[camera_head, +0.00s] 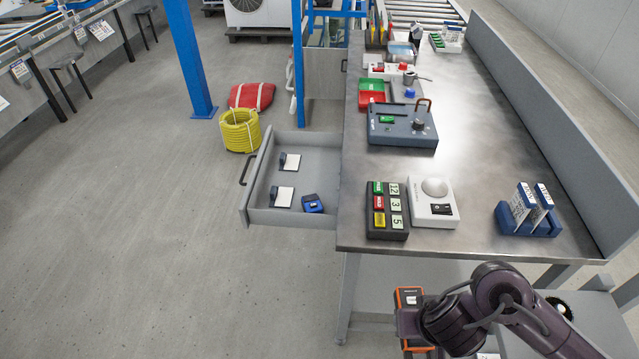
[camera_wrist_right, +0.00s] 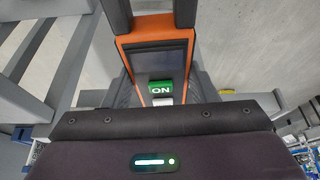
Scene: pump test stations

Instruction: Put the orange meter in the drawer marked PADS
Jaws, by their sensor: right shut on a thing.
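The orange meter (camera_head: 409,297) is at the lower edge of the head view, beside the bench's near end. In the right wrist view the orange meter (camera_wrist_right: 126,48) shows a dark screen and a green ON label. My right gripper (camera_wrist_right: 152,14) has its two fingers on either side of it and is shut on it. In the head view my right gripper (camera_head: 408,322) is partly hidden by its own wrist. An open grey drawer (camera_head: 247,187) sticks out left from the bench. It holds two white pads with dark pieces and a blue item (camera_head: 312,203). No PADS marking is readable. My left gripper is not in view.
On the bench (camera_head: 480,150) stand a button box (camera_head: 387,210), a white device (camera_head: 433,203), a blue rack (camera_head: 528,218) and a blue-grey unit (camera_head: 402,125). A yellow hose coil (camera_head: 240,130) and red bag (camera_head: 252,96) lie beyond the drawer. The floor in front is clear.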

